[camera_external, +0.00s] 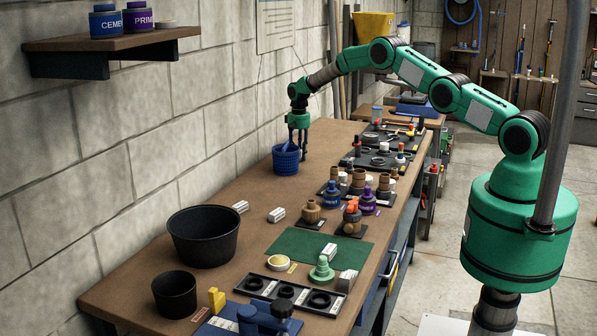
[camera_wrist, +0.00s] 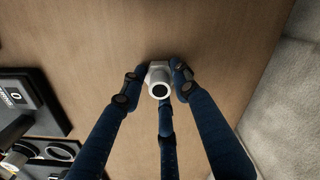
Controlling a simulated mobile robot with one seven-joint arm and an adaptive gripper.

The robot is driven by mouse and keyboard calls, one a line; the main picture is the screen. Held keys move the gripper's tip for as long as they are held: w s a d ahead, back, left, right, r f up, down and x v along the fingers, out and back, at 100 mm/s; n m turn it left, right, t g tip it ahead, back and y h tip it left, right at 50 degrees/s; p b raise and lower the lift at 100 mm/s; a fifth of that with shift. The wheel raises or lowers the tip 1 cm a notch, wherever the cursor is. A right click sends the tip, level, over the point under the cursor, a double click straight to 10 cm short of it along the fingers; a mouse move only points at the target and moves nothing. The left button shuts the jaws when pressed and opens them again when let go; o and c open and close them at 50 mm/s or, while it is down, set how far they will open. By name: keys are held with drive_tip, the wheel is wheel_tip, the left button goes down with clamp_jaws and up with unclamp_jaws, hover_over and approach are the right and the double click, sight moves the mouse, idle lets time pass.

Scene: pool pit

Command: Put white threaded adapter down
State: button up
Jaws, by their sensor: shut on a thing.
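My gripper (camera_external: 299,150) hangs pointing down near the back of the workbench, by the wall, right next to a blue pot. In the wrist view its fingers (camera_wrist: 157,76) are closed around the white threaded adapter (camera_wrist: 158,76). The adapter's round dark opening faces the camera, with its wider collar between the fingertips. Bare wooden bench top (camera_wrist: 215,50) lies behind it. I cannot tell whether the adapter touches the bench. In the external view the adapter cannot be made out.
The blue pot (camera_external: 286,161) stands close to my gripper. Dark trays (camera_external: 381,158) with fittings lie to the right. A large black tub (camera_external: 203,240), purple and blue containers (camera_external: 368,203) and a green mat (camera_external: 300,246) are nearer. Bare wood lies around the gripper; the wall is close behind.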

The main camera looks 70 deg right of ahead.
drive_tip(key=shift+f, duration=0.2)
drive_tip(key=o, duration=1.1)
drive_tip(key=shift+o, duration=0.2)
drive_tip(key=shift+r, duration=0.15)
wheel_tip(320, 180, up, 12)
drive_tip(key=shift+r, duration=0.1)
